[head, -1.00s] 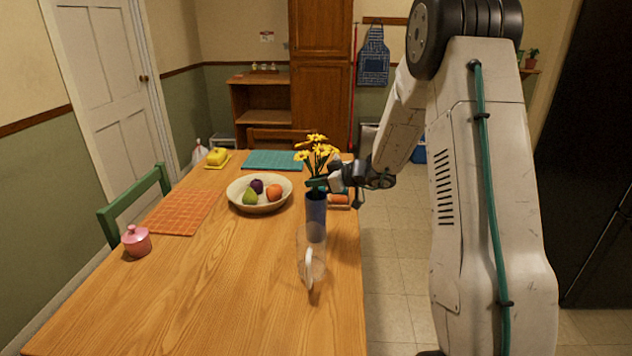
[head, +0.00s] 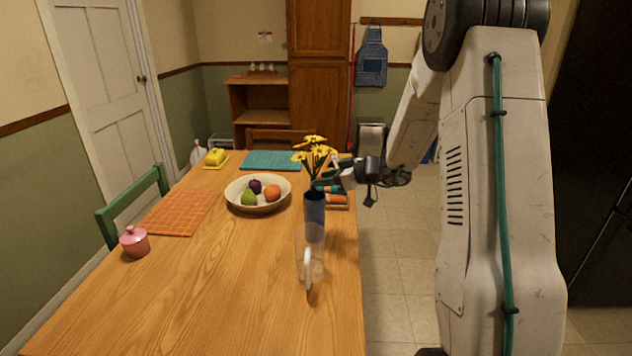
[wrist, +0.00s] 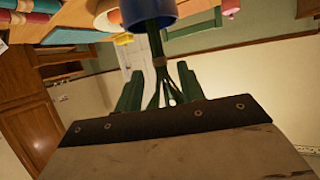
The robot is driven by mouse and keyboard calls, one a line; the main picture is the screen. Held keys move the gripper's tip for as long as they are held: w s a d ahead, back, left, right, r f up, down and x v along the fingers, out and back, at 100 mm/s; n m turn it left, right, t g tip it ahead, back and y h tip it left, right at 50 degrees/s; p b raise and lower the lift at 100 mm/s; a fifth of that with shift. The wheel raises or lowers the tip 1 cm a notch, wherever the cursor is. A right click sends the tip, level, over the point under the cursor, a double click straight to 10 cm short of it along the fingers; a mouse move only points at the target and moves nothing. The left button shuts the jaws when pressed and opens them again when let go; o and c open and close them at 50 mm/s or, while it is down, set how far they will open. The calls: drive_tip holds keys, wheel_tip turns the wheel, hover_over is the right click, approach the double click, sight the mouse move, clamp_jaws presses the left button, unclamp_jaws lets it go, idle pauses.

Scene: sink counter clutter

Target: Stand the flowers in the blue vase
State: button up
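The yellow flowers (head: 315,150) stand upright with their lower stems inside the mouth of the blue vase (head: 314,208). The vase stands upright near the table's right edge. In the wrist view the green stems (wrist: 157,45) run into the rim of the blue vase (wrist: 148,12); the flower heads are hidden there. My gripper (head: 320,186) is at the stems, just above the vase rim. Its green fingers, also in the wrist view (wrist: 158,88), are spread apart on either side of the stems, with gaps showing.
A clear pitcher (head: 309,262) stands just in front of the vase, overlapping its lower part in view. A fruit bowl (head: 258,207) is to the left. A holder with an orange item (head: 336,200) is behind right.

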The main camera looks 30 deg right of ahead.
drive_tip(key=v, duration=0.7)
drive_tip(key=s+a+r+g+y, duration=0.1)
drive_tip(key=s+a+r+g, duration=0.3)
drive_tip(key=s+a, duration=0.45)
drive_tip(key=s+a+r+g, duration=0.3)
drive_tip(key=s+a+r, duration=0.15)
drive_tip(key=a, duration=0.65)
drive_tip(key=s+m+g+h, duration=0.2)
drive_tip(key=s+m+h, duration=0.4)
drive_tip(key=s, duration=1.6)
drive_tip(key=shift+s+a+r+m+g+h, duration=0.2)
drive_tip(key=shift+s+a+m+g+h, duration=0.15)
drive_tip(key=shift+h, duration=0.85)
